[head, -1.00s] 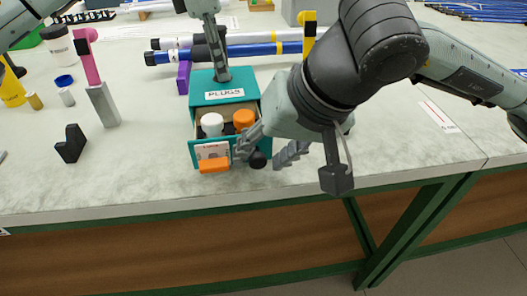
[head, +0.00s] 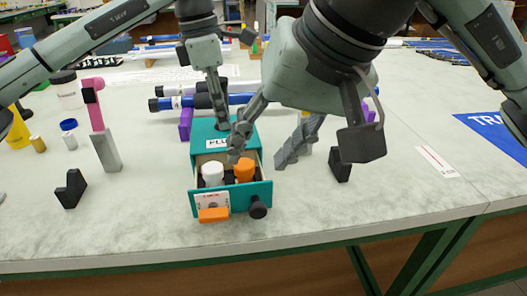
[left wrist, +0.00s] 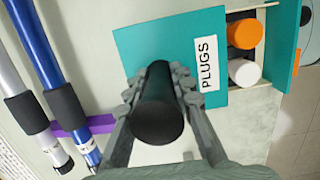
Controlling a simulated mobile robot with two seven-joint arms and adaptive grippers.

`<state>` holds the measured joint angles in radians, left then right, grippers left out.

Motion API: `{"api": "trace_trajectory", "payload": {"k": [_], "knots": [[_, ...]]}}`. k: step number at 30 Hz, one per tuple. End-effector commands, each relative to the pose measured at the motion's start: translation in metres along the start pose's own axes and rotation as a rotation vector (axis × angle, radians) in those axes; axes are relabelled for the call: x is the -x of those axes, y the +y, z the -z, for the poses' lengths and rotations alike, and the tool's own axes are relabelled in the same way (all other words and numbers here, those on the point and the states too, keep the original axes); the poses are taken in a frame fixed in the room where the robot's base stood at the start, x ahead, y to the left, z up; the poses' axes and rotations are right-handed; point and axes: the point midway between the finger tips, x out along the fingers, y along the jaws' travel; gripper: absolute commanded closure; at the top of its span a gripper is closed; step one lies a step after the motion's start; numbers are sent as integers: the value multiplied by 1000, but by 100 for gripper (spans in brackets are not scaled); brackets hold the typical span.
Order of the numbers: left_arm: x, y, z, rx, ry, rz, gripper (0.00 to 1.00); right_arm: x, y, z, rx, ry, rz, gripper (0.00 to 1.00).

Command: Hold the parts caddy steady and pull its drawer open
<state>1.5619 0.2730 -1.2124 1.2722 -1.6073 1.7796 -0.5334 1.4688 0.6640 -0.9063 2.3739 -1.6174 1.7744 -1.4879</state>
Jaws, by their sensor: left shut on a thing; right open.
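The teal parts caddy (head: 203,134) stands on the bench with its drawer (head: 237,199) pulled out toward the front. A white plug (head: 212,174) and an orange plug (head: 245,170) stand in the drawer. The drawer's black knob (head: 258,207) is on the right of its front. My left gripper (head: 219,108) is shut on the black post (left wrist: 158,105) on the caddy's top. My right gripper (head: 267,149) is open, above and behind the knob and apart from it. One of its fingers partly hides the caddy's front label and right side.
An orange block (head: 213,214) is at the drawer front's lower left. A pink and grey upright part (head: 103,135) and a black notched block (head: 71,188) stand to the left. Blue and white rods (head: 180,102) lie behind. The bench's front strip is clear.

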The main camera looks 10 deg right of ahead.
Motion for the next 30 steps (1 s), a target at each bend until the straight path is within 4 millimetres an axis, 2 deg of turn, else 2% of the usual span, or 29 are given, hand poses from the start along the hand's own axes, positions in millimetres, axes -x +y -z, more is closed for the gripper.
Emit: {"api": "trace_trajectory", "payload": {"k": [3,4,10,20,25,30], "knots": [[0,0,0,0,-1,-1,100,0,0,0,0,0,0,57],[0,0,0,0,-1,-1,77,0,0,0,0,0,0,57],[0,0,0,0,-1,0,54,0,0,0,0,0,0,57],[3,0,0,0,-1,-1,54,0,0,0,0,0,0,57],[26,0,-1,-1,-1,-3,54,0,0,0,0,0,0,57],[64,1,-1,1,-2,-4,54,0,0,0,0,0,0,57]]}}
